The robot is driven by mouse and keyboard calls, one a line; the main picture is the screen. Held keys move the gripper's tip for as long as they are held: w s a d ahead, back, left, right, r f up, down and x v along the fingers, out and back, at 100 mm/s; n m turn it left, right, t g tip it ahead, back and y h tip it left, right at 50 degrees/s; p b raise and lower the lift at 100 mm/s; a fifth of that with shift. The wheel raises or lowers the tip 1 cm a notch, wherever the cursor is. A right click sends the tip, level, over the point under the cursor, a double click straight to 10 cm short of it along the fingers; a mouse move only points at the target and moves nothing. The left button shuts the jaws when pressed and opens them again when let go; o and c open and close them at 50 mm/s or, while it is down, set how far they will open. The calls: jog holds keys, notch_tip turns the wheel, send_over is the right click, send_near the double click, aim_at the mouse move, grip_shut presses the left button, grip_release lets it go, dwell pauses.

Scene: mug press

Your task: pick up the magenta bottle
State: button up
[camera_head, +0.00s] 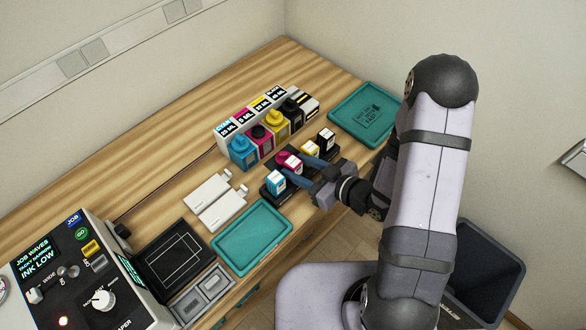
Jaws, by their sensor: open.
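The magenta bottle (261,142) stands upright in the labelled rack (224,136), between the cyan bottle (242,152) and the yellow bottle (276,124). My gripper (293,167) is in front of the rack, apart from that bottle. Its two bluish fingers are spread open on either side of a small magenta-topped cartridge (289,162) in a black holder (271,194). I cannot tell whether the fingers touch that cartridge. The lower part of the cartridge is partly hidden by the gripper.
Cyan (276,181), yellow (310,150) and black (326,140) cartridges share the holder. A black bottle (292,108) ends the bottle row. Teal trays lie at front (252,265) and back right (343,101). White blocks (216,203) and a control panel (75,270) are left.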

jog(key=shift+w+a+f, duration=0.15)
jog(key=shift+w+a, duration=0.15)
jog(key=shift+a, duration=0.1)
jog(key=shift+w+a+p, duration=0.35)
jog(key=shift+a+p, duration=0.05)
jog(key=shift+p, duration=0.05)
jog(key=shift+p+x, duration=0.7)
jog(key=shift+x, duration=1.4)
jog(key=shift+w+d, duration=0.1)
jog(key=shift+d, duration=0.05)
jog(key=c, duration=0.9)
